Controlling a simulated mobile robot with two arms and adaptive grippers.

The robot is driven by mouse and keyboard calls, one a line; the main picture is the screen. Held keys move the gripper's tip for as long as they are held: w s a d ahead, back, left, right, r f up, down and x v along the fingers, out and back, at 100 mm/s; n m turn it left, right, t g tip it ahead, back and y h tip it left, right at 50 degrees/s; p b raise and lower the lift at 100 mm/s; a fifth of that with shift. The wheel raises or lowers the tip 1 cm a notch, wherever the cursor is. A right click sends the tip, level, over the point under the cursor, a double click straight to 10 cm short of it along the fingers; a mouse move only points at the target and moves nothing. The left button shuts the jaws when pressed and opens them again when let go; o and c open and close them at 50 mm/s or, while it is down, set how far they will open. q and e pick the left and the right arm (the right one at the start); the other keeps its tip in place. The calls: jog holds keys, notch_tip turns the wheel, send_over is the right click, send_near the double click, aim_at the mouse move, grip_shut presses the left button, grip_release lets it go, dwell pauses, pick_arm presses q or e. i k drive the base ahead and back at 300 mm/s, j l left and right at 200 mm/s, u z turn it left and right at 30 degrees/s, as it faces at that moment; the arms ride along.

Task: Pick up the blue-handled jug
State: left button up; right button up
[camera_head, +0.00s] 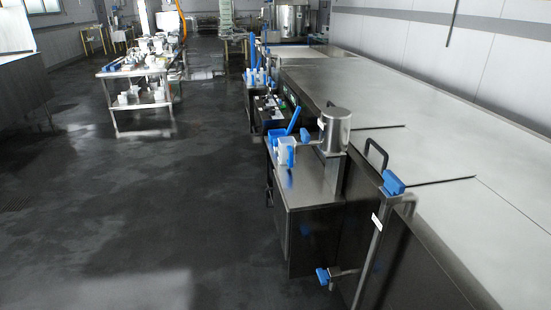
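A small white container with blue parts (287,155), possibly the blue-handled jug, stands on a small steel side table (303,187) right of centre. It is too small to tell whether the blue part is a handle. A blue item (275,139) and a slanted blue stick-like piece (293,121) are just behind it. A steel cylinder (335,132) stands close to its right. Neither of my grippers is in view.
A long steel press or vat (420,120) fills the right side, with a blue-handled valve (393,183) and another low valve (324,276) jutting out. A steel cart (140,70) with several containers stands at the back left. The dark floor (150,200) between is clear.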

aim_at(286, 157)
jog(key=i+j+z, duration=0.15)
jog(key=i+j, duration=0.15)
jog(key=i, duration=0.3)
jog(key=i+j, duration=0.1)
jog(key=i, duration=0.3)
jog(key=j+u, duration=0.05)
